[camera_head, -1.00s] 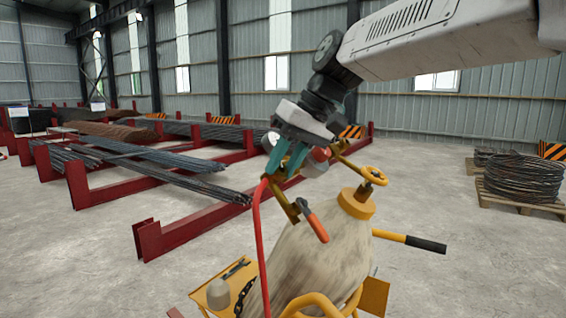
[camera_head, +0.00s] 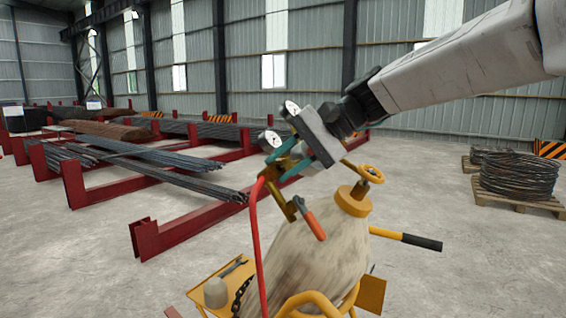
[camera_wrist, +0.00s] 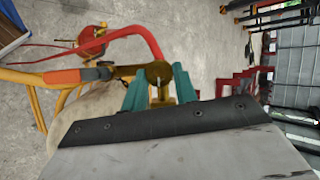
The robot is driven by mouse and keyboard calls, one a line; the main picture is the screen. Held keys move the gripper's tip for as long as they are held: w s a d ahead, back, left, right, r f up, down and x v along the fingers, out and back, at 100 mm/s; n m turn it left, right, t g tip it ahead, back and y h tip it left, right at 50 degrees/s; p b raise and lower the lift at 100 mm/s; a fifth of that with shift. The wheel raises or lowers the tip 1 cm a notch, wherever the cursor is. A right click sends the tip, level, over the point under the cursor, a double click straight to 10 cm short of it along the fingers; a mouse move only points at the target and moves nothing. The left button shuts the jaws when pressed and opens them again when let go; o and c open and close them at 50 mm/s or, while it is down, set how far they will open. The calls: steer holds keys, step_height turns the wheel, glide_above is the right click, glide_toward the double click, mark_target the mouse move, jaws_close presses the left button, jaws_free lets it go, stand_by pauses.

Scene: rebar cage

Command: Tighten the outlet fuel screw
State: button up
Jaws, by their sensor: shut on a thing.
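A beige fuel cylinder (camera_head: 312,262) leans in a yellow trolley, with a yellow valve handwheel (camera_head: 370,174) on top. A brass regulator (camera_head: 276,182) sits at the cylinder's upper left, with two round gauges by it, one at the left (camera_head: 269,140) and one above (camera_head: 292,108). A red hose (camera_head: 255,230) runs down from it. My gripper (camera_head: 283,163) reaches it from the upper right. In the wrist view its teal fingers (camera_wrist: 160,84) stand either side of a round brass screw (camera_wrist: 158,71), shut on it. The contact is partly hidden in the head view.
An orange-handled lever (camera_head: 315,225) hangs just below my gripper. A yellow tray (camera_head: 232,278) holds a wrench and a chain. A black-ended yellow handle (camera_head: 420,242) sticks out right.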

steer(key=m, duration=0.2)
steer(key=m+t+y, duration=0.1)
steer(key=m, duration=0.1)
steer(key=shift+s+d+f+m+y, duration=0.1)
steer(key=shift+d+f+m+y, duration=0.05)
steer(key=shift+m+y, duration=0.2)
steer(key=shift+m, duration=0.25)
steer(key=o, duration=1)
steer(key=shift+c, duration=0.2)
steer(key=v, duration=0.7)
steer(key=shift+d, duration=0.35)
steer(key=shift+s, duration=0.15)
